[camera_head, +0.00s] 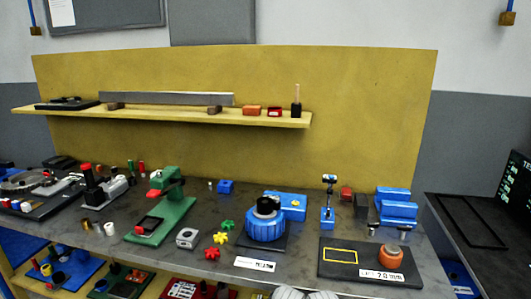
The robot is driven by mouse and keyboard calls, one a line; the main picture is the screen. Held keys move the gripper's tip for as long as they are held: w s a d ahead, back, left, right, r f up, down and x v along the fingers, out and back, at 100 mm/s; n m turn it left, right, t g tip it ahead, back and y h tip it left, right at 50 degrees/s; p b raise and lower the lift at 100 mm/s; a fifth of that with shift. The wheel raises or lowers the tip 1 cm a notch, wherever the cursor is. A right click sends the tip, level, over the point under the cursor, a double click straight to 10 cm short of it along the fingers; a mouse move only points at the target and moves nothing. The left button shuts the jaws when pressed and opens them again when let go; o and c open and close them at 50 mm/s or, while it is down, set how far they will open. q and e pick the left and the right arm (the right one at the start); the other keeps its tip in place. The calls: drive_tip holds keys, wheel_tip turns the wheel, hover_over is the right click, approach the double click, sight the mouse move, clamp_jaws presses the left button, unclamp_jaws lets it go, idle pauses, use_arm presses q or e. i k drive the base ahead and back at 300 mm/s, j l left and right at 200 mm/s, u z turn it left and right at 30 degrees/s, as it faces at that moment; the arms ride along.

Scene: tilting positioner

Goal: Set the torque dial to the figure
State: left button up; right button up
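An orange round knob (391,257) stands on a dark plate (335,266) at the right front of the bench; it may be the torque dial. A white label (381,276) on the plate's front edge carries a figure that looks like 7.0, too small to read surely. A yellow outlined rectangle (340,256) is marked left of the knob. A blue ribbed round unit (265,224) with a black top stands left of the plate, with another unclear label (255,264) in front. Neither gripper is in view. Pointer marks on the knob cannot be made out.
A small upright blue stand (328,217), blue blocks (396,207) and a blue box (286,200) stand behind. A green press (165,205) and small star-shaped knobs (216,238) are to the left. A dark side table (475,245) is at right.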

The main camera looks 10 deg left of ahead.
sight(107, 180)
drive_tip(key=u, duration=1.55)
drive_tip(key=z, duration=0.35)
drive_tip(key=i+j+z, duration=0.15)
drive_tip(key=j+z, duration=0.25)
drive_tip(key=i+j+z, duration=0.15)
drive_tip(key=z, duration=0.25)
drive_tip(key=i+j+z, duration=0.15)
drive_tip(key=j+z, duration=0.15)
drive_tip(key=j, duration=0.8)
drive_tip(key=j+z, duration=0.25)
drive_tip(key=j, duration=0.8)
